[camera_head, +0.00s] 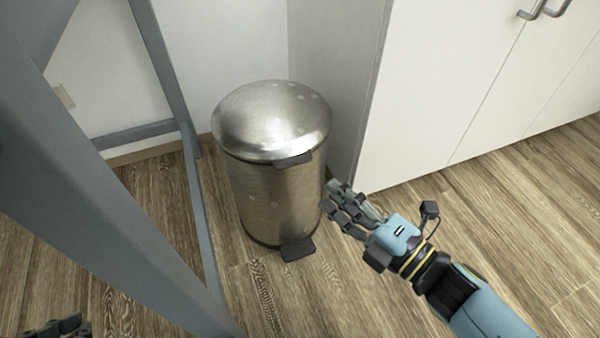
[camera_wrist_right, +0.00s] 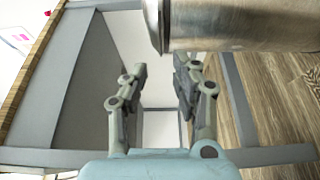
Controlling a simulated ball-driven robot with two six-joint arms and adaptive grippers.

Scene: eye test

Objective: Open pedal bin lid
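A brushed-metal pedal bin (camera_head: 270,195) stands upright on the floor in the head view. Its domed lid (camera_head: 270,115) is down on the body, with a dark tab at the front rim. The dark pedal (camera_head: 298,248) sticks out at the foot of the bin. My right gripper (camera_head: 345,207) is just right of the bin body, above the pedal's height in the picture. In the right wrist view its two fingers (camera_wrist_right: 160,85) are apart with nothing between them, and the bin (camera_wrist_right: 240,25) lies beyond them, cut off at the top right. My left gripper (camera_head: 62,326) barely shows at the bottom left.
A grey metal frame (camera_head: 88,190) stands close on the bin's left. A white cabinet (camera_head: 450,80) with metal handles (camera_head: 545,10) stands behind and to the right. The wooden floor (camera_head: 480,220) in front of the cabinet is clear.

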